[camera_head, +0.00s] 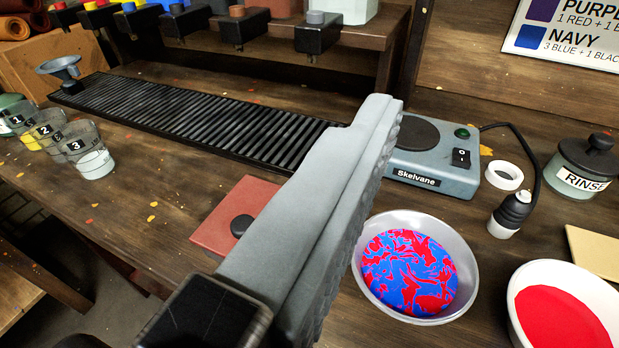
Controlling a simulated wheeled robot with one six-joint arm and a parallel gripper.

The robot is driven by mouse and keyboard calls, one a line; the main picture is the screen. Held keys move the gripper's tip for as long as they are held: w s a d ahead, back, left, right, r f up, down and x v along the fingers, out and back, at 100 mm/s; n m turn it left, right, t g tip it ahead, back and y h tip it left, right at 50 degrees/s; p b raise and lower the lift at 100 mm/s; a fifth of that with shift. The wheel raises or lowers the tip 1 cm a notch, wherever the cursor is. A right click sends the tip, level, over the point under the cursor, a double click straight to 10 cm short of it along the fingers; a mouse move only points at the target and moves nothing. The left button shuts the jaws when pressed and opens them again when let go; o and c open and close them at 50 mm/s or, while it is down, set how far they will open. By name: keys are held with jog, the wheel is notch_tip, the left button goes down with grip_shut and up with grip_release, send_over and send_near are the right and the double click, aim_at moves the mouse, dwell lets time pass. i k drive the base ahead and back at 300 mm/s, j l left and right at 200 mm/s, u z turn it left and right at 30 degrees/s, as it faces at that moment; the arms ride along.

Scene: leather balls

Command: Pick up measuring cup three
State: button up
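Measuring cup three (92,160) is a clear cup with a black "3" label and pale contents low inside. It stands upright on the wooden bench at the far left. My gripper (385,108) reaches up through the middle of the view as a large grey finger with a ridged edge. It is well to the right of cup three, apart from it. I cannot make out a gap between two fingers, and nothing shows held.
A long black ribbed rack (200,110) runs behind the cups, with a funnel (62,68) at its left end. A red block (225,215), a bowl (455,300) holding a red-blue disc, a grey device (435,170) and a rinse jar (585,165) are around my gripper.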

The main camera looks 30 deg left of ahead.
aim_at(80, 142)
jog(key=u, duration=1.6)
